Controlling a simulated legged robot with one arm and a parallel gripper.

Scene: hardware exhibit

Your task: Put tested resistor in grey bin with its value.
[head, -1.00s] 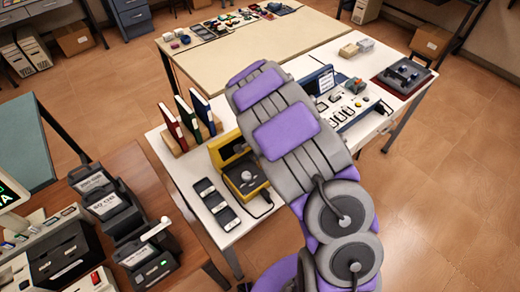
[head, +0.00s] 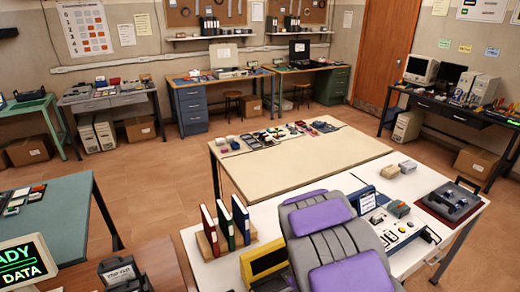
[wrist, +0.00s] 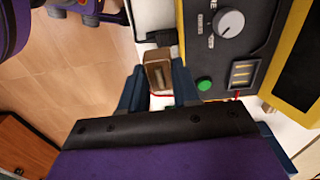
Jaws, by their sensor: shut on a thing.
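In the wrist view, my gripper (wrist: 158,85) is shut on a small brown block-shaped piece (wrist: 158,72), likely the resistor. Any value marking on it is too small to read. Just right of it is a yellow and black tester (wrist: 222,50) with a dial, a green lit button and a slotted panel. In the head view, the tester's yellow frame (head: 265,262) shows at the white table's front left, beside my arm. My gripper is outside the head view. I cannot pick out a grey bin with a value label.
Three upright binders (head: 225,226) stand left of the tester. A labelled panel (head: 400,232) and a dark red-based case (head: 452,203) are at right. The cream table (head: 300,165) behind has clear space in front of its small items. Open tiled floor (head: 150,180) lies left.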

